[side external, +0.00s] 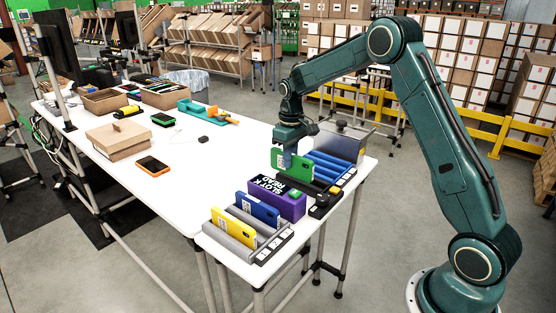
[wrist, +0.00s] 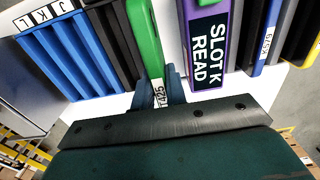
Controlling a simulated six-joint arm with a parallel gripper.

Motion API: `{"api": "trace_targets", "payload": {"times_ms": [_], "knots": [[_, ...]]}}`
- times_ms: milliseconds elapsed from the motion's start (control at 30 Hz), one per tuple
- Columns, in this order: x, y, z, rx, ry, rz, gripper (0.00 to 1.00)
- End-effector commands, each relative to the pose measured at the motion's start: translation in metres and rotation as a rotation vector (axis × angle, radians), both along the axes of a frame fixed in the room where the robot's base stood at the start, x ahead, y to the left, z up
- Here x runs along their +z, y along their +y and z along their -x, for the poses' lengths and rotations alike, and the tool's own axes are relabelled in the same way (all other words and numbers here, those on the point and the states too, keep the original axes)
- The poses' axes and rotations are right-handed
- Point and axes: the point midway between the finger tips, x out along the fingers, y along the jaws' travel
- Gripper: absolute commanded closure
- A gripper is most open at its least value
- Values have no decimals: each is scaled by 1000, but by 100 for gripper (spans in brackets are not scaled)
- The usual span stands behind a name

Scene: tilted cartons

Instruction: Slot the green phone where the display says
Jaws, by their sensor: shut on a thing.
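My gripper (side external: 289,157) is shut on the green phone (side external: 297,164), held upright over or beside a black slotted rack (side external: 293,186). I cannot tell whether the phone's lower edge is in a slot. In the wrist view the phone (wrist: 144,32) runs up from between the fingers, beside the black rack (wrist: 110,38). The purple display (side external: 290,207) has white text; in the wrist view the display (wrist: 208,50) reads "SLOT K" and "READ". The blue rack (side external: 333,166) stands beyond the black one; the wrist view shows its labels J, K, L (wrist: 50,10).
A grey rack (side external: 235,230) at the near table end holds a yellow phone (side external: 230,222) and a blue phone (side external: 258,208). A metal box (side external: 342,143) stands behind the blue rack.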

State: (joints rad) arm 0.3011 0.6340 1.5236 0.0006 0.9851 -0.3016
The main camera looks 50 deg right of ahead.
Motion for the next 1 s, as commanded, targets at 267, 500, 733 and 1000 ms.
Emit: {"api": "trace_targets", "payload": {"times_ms": [267,500,733,1000], "knots": [[-1,-18,-4,-3,-2,1,100],[-6,-73,-10,-7,-1,0,100],[-11,-138,-7,-5,-1,1,100],[-15,-179,-1,-2,-1,1,100]]}}
